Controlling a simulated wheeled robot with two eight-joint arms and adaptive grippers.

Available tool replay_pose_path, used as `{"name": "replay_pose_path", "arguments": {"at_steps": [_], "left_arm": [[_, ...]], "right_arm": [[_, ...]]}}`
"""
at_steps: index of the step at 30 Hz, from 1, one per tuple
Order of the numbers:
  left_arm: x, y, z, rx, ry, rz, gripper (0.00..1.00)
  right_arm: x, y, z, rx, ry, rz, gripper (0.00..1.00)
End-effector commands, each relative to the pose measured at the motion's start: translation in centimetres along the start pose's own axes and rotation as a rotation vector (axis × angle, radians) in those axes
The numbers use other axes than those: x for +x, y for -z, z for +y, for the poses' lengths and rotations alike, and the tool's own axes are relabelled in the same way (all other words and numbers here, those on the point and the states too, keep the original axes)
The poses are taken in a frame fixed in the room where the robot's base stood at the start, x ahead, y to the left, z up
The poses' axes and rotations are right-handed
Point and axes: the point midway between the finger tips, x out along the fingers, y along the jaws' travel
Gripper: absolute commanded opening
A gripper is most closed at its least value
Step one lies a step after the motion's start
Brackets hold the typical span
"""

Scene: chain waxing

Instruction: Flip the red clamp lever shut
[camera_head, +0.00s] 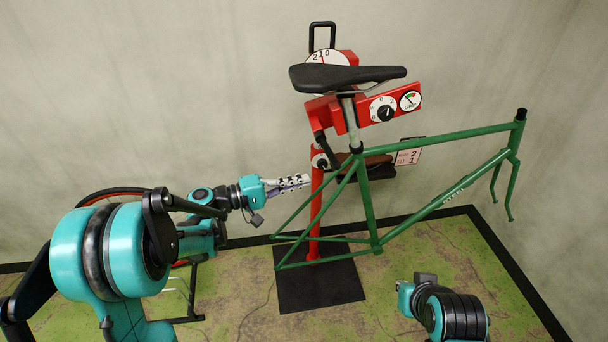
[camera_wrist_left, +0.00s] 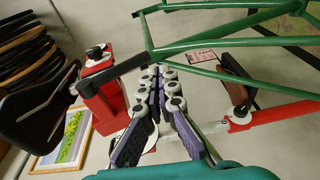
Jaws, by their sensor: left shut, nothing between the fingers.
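The red clamp head (camera_head: 340,108) tops the red repair stand and shows a scale dial, a knob and a round gauge. A black loop handle (camera_head: 322,36) stands upright above it; I cannot tell whether this is the lever. The clamp meets the seat post (camera_head: 350,120) under the saddle. My left gripper (camera_head: 306,181) is shut and empty, left of the red post and below the clamp head. In the left wrist view its fingers (camera_wrist_left: 160,75) lie together, with the red clamp body (camera_wrist_left: 102,92) beyond them to the left. My right gripper's fingers are hidden at the lower right.
The green frame (camera_head: 440,200) hangs from the stand and fills the space to the right. A tray (camera_head: 375,172) and a small sign (camera_head: 408,157) sit on the post. The black base plate (camera_head: 320,288) lies on the floor. Walls stand behind and right.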

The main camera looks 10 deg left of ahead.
Motion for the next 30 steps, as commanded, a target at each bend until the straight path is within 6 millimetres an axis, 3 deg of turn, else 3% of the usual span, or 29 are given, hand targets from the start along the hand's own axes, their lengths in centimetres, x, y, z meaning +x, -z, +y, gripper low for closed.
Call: {"name": "replay_pose_path", "arguments": {"at_steps": [12,30], "left_arm": [[-6.0,-0.1,-3.1,0.0,0.0,0.001,0.0],[-6.8,-0.2,-3.6,0.0,0.0,-0.001,0.0]], "right_arm": [[-0.9,0.7,0.0,0.0,0.0,0.0,0.0],[-0.9,0.7,0.0,0.0,0.0,0.0,0.0]]}}
